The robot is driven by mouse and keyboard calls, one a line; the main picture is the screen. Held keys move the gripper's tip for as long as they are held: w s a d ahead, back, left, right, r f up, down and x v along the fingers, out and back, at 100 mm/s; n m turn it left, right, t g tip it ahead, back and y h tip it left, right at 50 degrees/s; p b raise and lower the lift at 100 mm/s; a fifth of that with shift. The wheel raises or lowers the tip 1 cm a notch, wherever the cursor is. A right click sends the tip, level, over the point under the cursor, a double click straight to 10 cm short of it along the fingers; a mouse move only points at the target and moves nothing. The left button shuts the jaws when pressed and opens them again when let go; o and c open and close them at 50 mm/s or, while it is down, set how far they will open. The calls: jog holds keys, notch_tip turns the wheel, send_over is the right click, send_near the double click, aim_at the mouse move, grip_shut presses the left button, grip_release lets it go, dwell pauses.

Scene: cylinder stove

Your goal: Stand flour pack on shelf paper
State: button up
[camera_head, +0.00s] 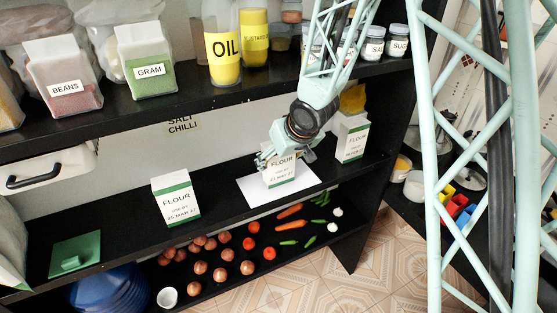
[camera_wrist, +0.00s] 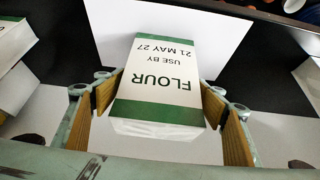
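A white flour pack with green bands (camera_head: 283,178) is upright at the white shelf paper (camera_head: 252,193) on the middle shelf; I cannot tell whether its base touches the paper. In the wrist view the pack (camera_wrist: 160,80) reads "FLOUR USE BY 21 MAY 27", upside down, and the paper (camera_wrist: 222,40) shows around it. My gripper (camera_head: 280,156) is over the pack's top. In the wrist view the wood-faced fingers of my gripper (camera_wrist: 160,100) sit against both sides of the pack, with no clear gap.
Another flour pack (camera_head: 175,199), dated 25 MAR 27, stands left of the paper. A third (camera_head: 352,137) stands close on the right. The upper shelf (camera_head: 190,97) overhangs behind, with jars and oil. A green object (camera_head: 76,256) lies far left. Vegetables lie below.

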jog(key=shift+o, duration=0.9)
jog(key=shift+r, duration=0.2)
jog(key=p+v, duration=0.5)
jog(key=v, duration=0.7)
jog(key=shift+p, duration=0.3)
